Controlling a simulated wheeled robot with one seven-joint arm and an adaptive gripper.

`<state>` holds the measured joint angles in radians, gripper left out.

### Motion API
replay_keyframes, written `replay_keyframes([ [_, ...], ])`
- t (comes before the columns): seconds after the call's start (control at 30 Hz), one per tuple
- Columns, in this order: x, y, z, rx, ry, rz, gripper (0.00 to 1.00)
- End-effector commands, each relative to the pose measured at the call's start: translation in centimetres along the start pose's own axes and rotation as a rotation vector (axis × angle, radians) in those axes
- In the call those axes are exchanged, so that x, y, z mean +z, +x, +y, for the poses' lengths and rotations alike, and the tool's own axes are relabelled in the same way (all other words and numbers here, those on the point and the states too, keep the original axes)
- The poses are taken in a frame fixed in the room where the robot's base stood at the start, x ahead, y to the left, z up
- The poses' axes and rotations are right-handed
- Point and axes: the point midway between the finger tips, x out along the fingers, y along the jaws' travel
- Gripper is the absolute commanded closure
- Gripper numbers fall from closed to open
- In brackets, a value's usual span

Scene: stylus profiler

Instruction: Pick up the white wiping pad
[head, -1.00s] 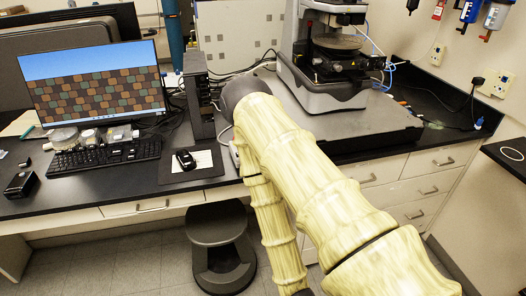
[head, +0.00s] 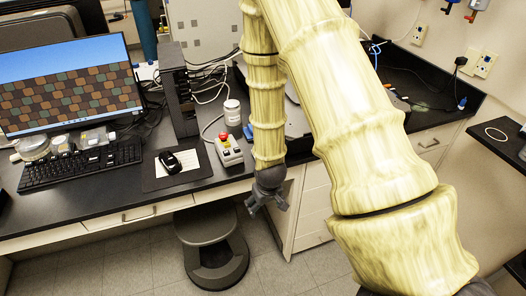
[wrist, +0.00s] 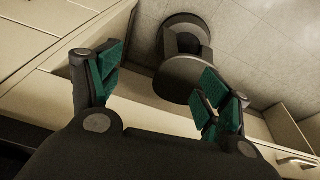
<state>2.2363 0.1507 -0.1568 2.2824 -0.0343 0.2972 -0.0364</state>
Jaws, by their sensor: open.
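My gripper (head: 268,203) hangs at the end of my arm, in front of the desk's front edge and above the floor. In the wrist view my gripper (wrist: 160,88) is open and empty, its green-padded fingers apart over the stool and drawer fronts. I cannot pick out the white wiping pad for certain. A flat white sheet (head: 186,174) lies partly under the mouse on the dark mat. A small white thing (head: 523,152) is cut off at the right edge, on the right-hand counter. My arm hides much of the profiler and its bench.
A control box with a red button (head: 229,151) and a white jar (head: 232,113) stand left of my forearm. The monitor (head: 70,88), keyboard (head: 80,167) and black rack (head: 178,95) fill the left desk. A dark stool (head: 213,245) stands below.

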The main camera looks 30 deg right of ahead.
Motion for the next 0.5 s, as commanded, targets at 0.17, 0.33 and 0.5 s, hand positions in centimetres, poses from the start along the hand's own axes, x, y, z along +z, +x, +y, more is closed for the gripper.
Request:
replay_keyframes([
  [0.17,-6.7,-5.5,2.6,0.001,0.036,0.063,0.22],
  [0.33,-11.4,-10.3,4.9,-0.001,0.067,0.109,0.22],
  [0.5,-14.2,-13.9,6.7,-0.006,0.089,0.138,0.22],
])
